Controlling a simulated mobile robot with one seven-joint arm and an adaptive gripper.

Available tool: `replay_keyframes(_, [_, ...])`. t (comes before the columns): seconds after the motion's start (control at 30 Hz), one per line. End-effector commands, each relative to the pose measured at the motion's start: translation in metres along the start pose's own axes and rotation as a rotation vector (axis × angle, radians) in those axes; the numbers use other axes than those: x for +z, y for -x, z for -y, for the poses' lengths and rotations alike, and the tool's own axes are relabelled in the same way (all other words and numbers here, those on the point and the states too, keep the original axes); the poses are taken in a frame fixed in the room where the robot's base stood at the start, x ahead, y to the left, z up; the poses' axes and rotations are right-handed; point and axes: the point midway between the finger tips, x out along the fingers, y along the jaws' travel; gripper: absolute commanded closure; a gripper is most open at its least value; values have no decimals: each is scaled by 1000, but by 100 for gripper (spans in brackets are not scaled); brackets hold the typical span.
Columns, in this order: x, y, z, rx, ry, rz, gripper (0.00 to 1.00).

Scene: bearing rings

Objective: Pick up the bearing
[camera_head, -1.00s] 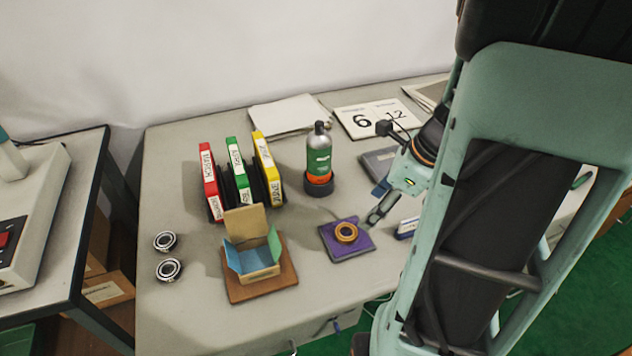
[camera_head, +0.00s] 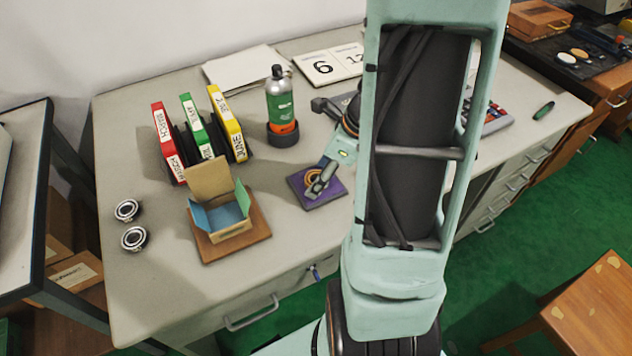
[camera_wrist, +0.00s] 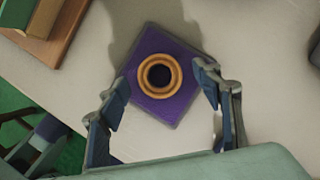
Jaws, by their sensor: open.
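The bearing, a gold-orange ring with a dark hole (camera_wrist: 171,76), lies flat on a purple square mat (camera_wrist: 160,112). In the head view the bearing (camera_head: 312,174) shows only in part, with my gripper (camera_head: 318,187) in front of it. In the wrist view my gripper (camera_wrist: 162,92) is open and empty, its two dark fingers to the left and right of the mat. The ring lies between and slightly beyond the fingertips, not held. I cannot tell the exact height of the fingertips above the mat.
An open cardboard box (camera_head: 222,212) stands on a brown board (camera_head: 205,249) left of the mat. Two metal bearings (camera_head: 134,239) lie at the table's left. A green bottle (camera_head: 281,107) and upright binders (camera_head: 226,124) stand behind. Bare tabletop lies in front of the mat.

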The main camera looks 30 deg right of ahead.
Motion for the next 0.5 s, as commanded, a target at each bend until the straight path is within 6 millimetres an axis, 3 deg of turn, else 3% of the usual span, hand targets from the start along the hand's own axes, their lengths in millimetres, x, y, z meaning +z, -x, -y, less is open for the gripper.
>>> replay_keyframes(0.17, [0,0,0,-1,1,0,40])
replay_keyframes(0.5, [0,1,0,-1,1,0,78])
